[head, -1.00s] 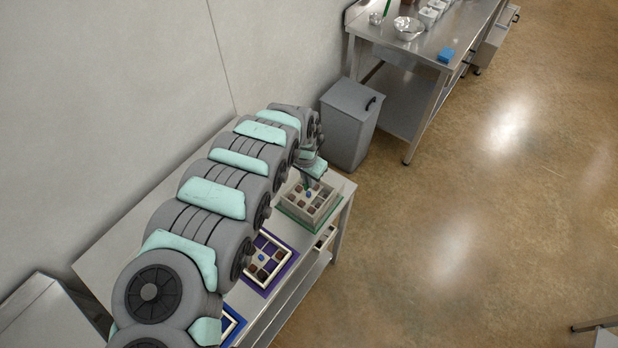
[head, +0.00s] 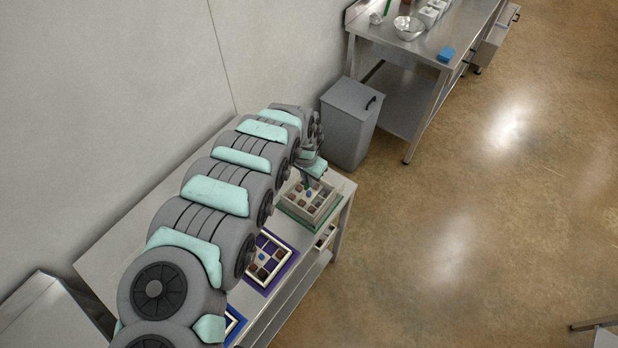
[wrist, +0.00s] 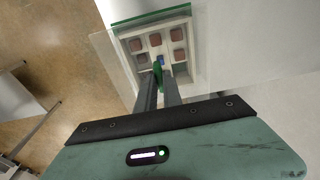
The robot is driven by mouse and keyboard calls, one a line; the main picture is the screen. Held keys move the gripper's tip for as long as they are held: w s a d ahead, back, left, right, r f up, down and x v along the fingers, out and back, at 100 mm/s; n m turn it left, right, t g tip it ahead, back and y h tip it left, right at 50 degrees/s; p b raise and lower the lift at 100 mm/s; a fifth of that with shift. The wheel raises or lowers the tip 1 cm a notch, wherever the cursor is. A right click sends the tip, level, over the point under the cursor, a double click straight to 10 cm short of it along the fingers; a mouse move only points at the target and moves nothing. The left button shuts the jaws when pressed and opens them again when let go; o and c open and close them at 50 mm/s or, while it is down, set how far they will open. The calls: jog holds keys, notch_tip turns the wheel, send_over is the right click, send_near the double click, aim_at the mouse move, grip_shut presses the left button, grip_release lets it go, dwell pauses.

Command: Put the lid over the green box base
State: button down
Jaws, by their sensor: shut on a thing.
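The box on the green base (head: 296,217) stands at the far end of the bench in the head view. Its pale dividers hold several brown pieces and a blue one; it also shows in the wrist view (wrist: 179,12), with a green edge. A clear lid (wrist: 107,52) shows in the wrist view as a faint pane across the box, reaching past its left side. My gripper (wrist: 160,80) is shut on the lid's green knob, over the box's near part. Whether the lid touches the box I cannot tell. In the head view my gripper (head: 308,186) is partly hidden by my arm.
A similar box on a purple base (head: 287,262) stands nearer on the bench, with a blue-based one (head: 236,325) mostly hidden by my arm. A grey bin (head: 348,125) stands beyond the bench. A farther table (head: 425,55) holds a metal bowl (head: 409,28) and a blue block (head: 446,55).

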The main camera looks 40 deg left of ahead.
jog(key=shift+f, duration=0.1)
jog(key=c, duration=1.4)
grip_release()
jog(key=c, duration=0.4)
notch_tip(320, 180, up, 10)
jog(key=p, duration=0.9)
